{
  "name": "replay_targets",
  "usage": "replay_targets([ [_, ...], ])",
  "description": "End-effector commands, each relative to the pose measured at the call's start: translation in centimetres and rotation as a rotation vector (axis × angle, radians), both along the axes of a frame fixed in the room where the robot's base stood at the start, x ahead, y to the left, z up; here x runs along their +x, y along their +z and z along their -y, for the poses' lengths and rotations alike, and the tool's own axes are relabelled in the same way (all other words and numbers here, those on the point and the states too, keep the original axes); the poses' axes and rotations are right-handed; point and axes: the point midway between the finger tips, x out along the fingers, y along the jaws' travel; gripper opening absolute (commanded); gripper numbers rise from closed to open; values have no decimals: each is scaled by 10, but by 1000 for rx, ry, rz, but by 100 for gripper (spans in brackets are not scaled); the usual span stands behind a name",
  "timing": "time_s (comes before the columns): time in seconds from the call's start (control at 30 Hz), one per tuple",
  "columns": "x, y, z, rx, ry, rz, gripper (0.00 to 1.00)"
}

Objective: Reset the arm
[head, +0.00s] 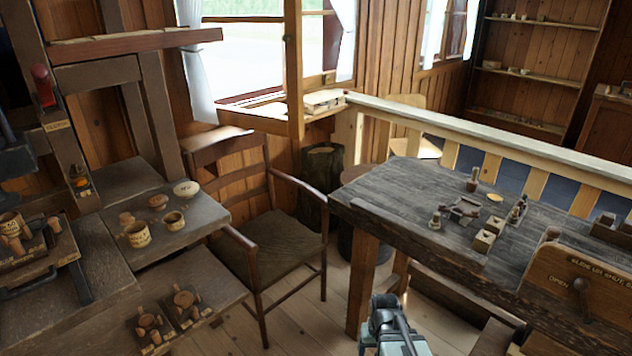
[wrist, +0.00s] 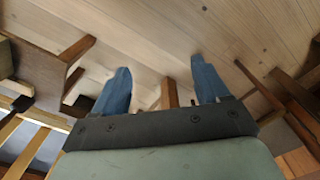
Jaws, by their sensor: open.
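My gripper (wrist: 160,66) shows in the wrist view with its two blue fingers spread wide apart. Nothing is between them but a view of the plank floor and some wooden furniture legs. In the head view a grey-green part of my arm shows at the bottom edge, in front of the dark wooden table (head: 400,190). My fingertips cannot be made out there. On that table stand several small turned spools, one (head: 436,220) near the left and one (head: 472,180) at the back, apart from my arm.
A wooden armchair (head: 272,240) stands left of the table. A bench (head: 110,275) at the far left holds mugs, bowls and small turned pieces. A board (head: 570,290) with a lever is at the table's right front. A pale railing (head: 470,135) runs behind. Open floor (head: 300,325) shows between chair and table.

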Motion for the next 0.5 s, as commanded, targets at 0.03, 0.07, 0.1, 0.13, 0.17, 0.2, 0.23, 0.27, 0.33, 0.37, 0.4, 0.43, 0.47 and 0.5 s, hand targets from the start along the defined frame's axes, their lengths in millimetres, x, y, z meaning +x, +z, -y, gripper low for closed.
replay_targets([
  [0.03,-6,-8,-2,-1,5,-16,74],
  [0.07,-9,-12,-2,-1,6,-23,74],
  [0.1,-13,-18,-2,-2,7,-34,74],
  [0.13,-17,-22,-2,-2,7,-43,74],
  [0.17,-20,-26,-2,-1,7,-52,74],
  [0.2,-25,-32,-2,-1,8,-64,74],
  [0.23,-29,-36,-2,-1,8,-74,74],
  [0.27,-34,-41,-2,-1,8,-84,74],
  [0.33,-45,-53,-2,-2,8,-110,74],
  [0.37,-51,-58,-2,-2,8,-122,74],
  [0.4,-59,-65,-2,-1,8,-140,74],
  [0.43,-65,-72,-2,-1,8,-154,74],
  [0.47,-72,-78,-2,-1,8,-169,74],
  [0.5,-81,-86,-2,-1,9,-189,74],
])
